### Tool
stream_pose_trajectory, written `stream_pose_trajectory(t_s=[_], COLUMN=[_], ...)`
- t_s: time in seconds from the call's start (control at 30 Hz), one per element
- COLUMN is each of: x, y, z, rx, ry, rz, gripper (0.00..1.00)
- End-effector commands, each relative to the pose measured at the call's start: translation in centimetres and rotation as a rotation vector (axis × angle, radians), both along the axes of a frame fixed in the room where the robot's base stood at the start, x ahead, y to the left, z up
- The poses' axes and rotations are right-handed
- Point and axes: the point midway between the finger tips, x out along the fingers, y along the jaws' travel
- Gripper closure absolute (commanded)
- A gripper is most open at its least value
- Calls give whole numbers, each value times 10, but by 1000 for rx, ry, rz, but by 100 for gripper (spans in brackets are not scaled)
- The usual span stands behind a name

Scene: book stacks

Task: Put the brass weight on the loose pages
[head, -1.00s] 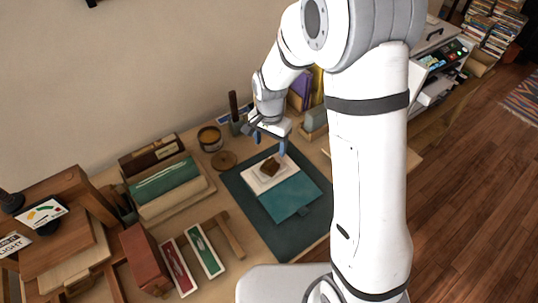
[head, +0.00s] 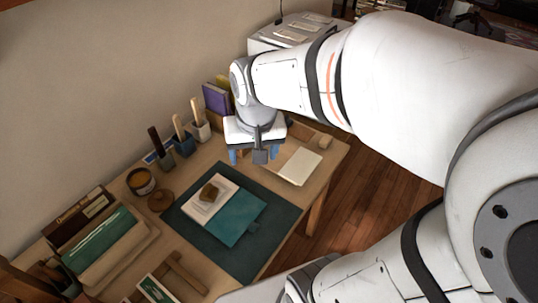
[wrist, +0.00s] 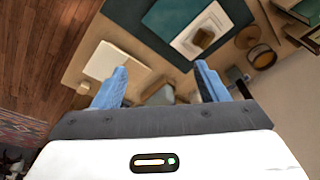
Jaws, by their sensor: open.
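The brass weight (head: 209,193), a small brownish block, rests on the white loose pages (head: 226,184). The pages lie by a teal folder (head: 238,222) on a dark green desk mat (head: 284,215). In the wrist view the weight (wrist: 204,38) sits on the pages (wrist: 213,18), near the top, beyond the fingers. My gripper (head: 256,158) is open, above the table to the right of and behind the weight, apart from it. Its two blue fingers show in the wrist view (wrist: 161,70), with nothing held between them.
A white pad (head: 300,166) lies at the table's right end. Cups with upright tools (head: 183,146), a round tin (head: 140,181) and a wooden disc (head: 160,200) stand along the back. Green and brown boxes (head: 100,238) are at left. The mat's right part is clear.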

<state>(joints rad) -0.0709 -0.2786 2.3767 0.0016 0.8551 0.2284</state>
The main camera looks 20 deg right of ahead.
Motion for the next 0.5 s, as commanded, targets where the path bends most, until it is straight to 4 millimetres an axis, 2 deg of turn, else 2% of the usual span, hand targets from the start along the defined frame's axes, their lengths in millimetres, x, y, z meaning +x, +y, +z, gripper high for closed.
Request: stream_pose_trajectory(t_s=[0.03,0.1,0.2,0.33,0.5], x=[-15,-32,-50,-60,-62], y=[-8,-15,-22,-23,-23], z=[7,11,13,14,14], rx=[-9,-22,-38,-50,-52], ry=[-23,-42,-59,-70,-71], rz=[26,69,115,145,153], gripper=[33,33,33,33,33])
